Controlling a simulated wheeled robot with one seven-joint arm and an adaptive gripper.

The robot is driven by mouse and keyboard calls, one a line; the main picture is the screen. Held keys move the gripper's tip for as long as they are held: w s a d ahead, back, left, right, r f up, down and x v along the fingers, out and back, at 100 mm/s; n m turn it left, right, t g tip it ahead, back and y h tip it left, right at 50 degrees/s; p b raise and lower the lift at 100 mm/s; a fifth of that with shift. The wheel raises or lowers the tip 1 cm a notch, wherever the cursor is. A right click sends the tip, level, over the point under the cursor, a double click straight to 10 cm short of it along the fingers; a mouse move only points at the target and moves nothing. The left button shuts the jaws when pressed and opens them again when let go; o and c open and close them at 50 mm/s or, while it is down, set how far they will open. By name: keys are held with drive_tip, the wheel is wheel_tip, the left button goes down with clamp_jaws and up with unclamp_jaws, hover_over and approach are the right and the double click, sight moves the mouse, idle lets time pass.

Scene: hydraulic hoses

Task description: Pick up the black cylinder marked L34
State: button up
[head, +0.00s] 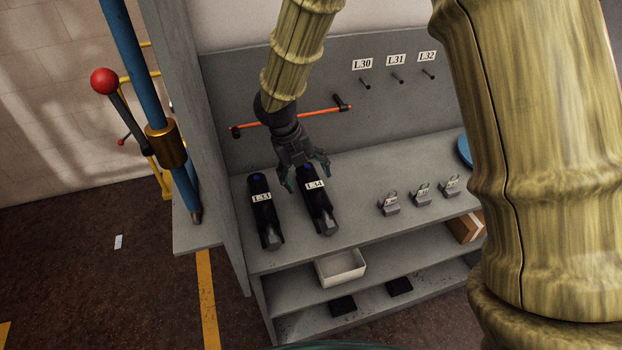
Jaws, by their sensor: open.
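The black cylinder marked L34 (321,208) lies on the grey shelf top, its long side running from the back toward the front edge, with a white L34 label near its back end. A second black cylinder, marked L33 (265,219), lies to its left, a small gap apart. My gripper (307,183) is open and points down at the back end of the L34 cylinder. Its fingers appear around or just above that end; I cannot tell whether they touch it.
An orange bar (322,112) is on the back panel behind my gripper. Labelled pegs (397,78) stick out of the panel. A white tray (341,280) sits on the lower shelf. A grey upright (200,130) bounds the left.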

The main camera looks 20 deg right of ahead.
sight(314, 191)
drive_tip(key=x, duration=0.3)
drive_tip(key=w+p+x, duration=0.1)
drive_tip(key=shift+d+f, duration=0.3)
drive_tip(key=shift+d, duration=0.05)
drive_tip(key=shift+s+f, duration=0.15)
drive_tip(key=shift+s, duration=0.05)
drive_tip(key=x, duration=0.1)
drive_tip(key=p+x, duration=0.1)
drive_tip(key=x, duration=0.1)
drive_tip(key=shift+w+a+f+p, duration=0.15)
drive_tip(key=shift+w+f+p, duration=0.05)
drive_tip(key=shift+w+p, duration=0.15)
drive_tip(key=shift+x, duration=0.8)
drive_tip(key=shift+s, duration=0.1)
drive_tip(key=shift+r, duration=0.15)
clamp_jaws()
